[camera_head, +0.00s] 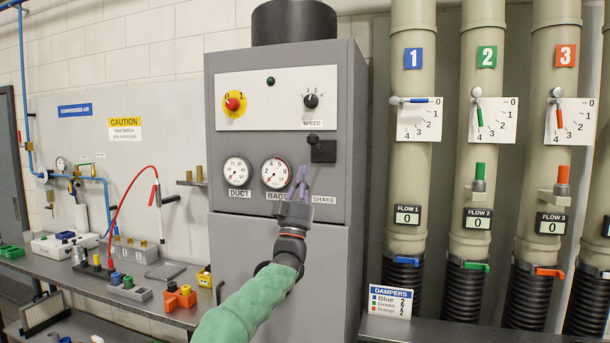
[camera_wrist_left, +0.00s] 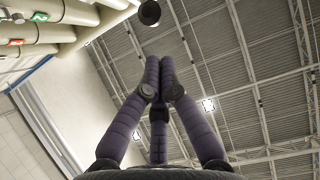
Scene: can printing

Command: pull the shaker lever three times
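The shaker lever is a black ball knob (camera_head: 313,140) on a black square plate (camera_head: 323,152), above the SHAKE label (camera_head: 323,199) on the grey cabinet. A round black knob (camera_wrist_left: 149,13) also shows at the top of the left wrist view, beyond the fingertips. My left gripper (camera_head: 301,172) points upward in front of the cabinet, just below and left of the plate. In the left wrist view its purple fingers (camera_wrist_left: 160,65) come together at the tips with nothing between them. It is apart from the knob there. My right gripper is in neither view.
The grey cabinet (camera_head: 284,285) carries the DUCT gauge (camera_head: 237,171), the BAGS gauge (camera_head: 276,172), a red stop button (camera_head: 235,103) and a SPEED knob (camera_head: 311,100). Numbered pipes (camera_head: 412,170) stand at the right. A cluttered workbench (camera_head: 60,272) is at the left.

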